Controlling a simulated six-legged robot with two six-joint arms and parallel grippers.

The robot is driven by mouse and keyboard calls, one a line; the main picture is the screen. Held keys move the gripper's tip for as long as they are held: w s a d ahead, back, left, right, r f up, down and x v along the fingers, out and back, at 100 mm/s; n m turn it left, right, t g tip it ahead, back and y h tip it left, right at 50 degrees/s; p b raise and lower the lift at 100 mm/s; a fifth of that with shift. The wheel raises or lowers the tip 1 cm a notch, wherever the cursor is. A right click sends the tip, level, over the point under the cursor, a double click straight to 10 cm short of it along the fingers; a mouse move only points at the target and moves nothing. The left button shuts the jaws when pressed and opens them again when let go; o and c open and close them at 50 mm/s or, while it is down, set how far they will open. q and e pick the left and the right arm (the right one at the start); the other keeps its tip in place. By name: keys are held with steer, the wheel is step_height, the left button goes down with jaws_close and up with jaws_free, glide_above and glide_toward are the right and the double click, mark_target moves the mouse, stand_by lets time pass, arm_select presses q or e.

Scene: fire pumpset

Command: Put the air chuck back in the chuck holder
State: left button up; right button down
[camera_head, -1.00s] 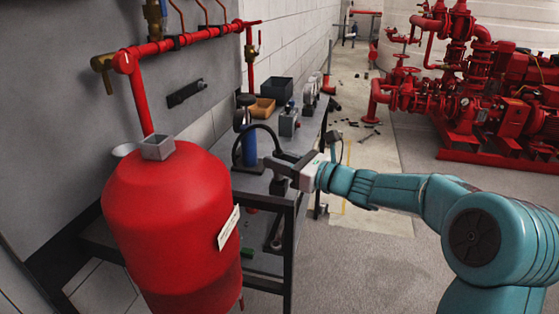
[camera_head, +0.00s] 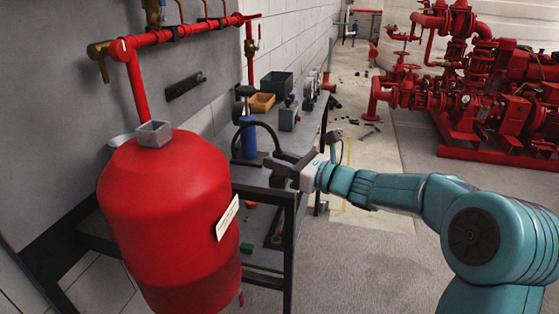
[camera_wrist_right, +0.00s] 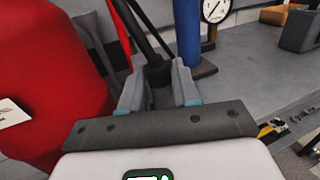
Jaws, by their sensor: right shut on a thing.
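My right gripper (camera_head: 278,166) is over the near end of the dark bench. It is shut on the air chuck, a small black piece (camera_wrist_right: 159,77) between its fingers in the right wrist view; a dark hose runs up from it. The grip hides much of the chuck. A grey square open-topped cup (camera_head: 153,134), which looks like the chuck holder, sits on top of the red tank (camera_head: 165,200). The gripper is to the right of the cup and apart from it. My left gripper is not in view.
A blue cylinder (camera_head: 249,140) with a curved black hose stands on the bench (camera_head: 312,125) just behind my right gripper. An orange bin (camera_head: 262,103) and a dark bin (camera_head: 276,85) stand farther back. A red pipe (camera_head: 190,33) runs along the wall above the tank.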

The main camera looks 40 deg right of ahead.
steer(key=shift+f+b, duration=0.4)
steer(key=shift+f, duration=0.1)
steer(key=c, duration=0.8)
jaws_free()
steer(key=shift+r, duration=0.1)
steer(key=shift+o, duration=0.2)
steer(key=shift+s+d, duration=0.15)
steer(key=shift+s, duration=0.1)
steer(key=p+v, duration=0.3)
steer(key=v, duration=1.2)
steer(key=shift+s, duration=0.4)
steer(key=shift+d, duration=0.15)
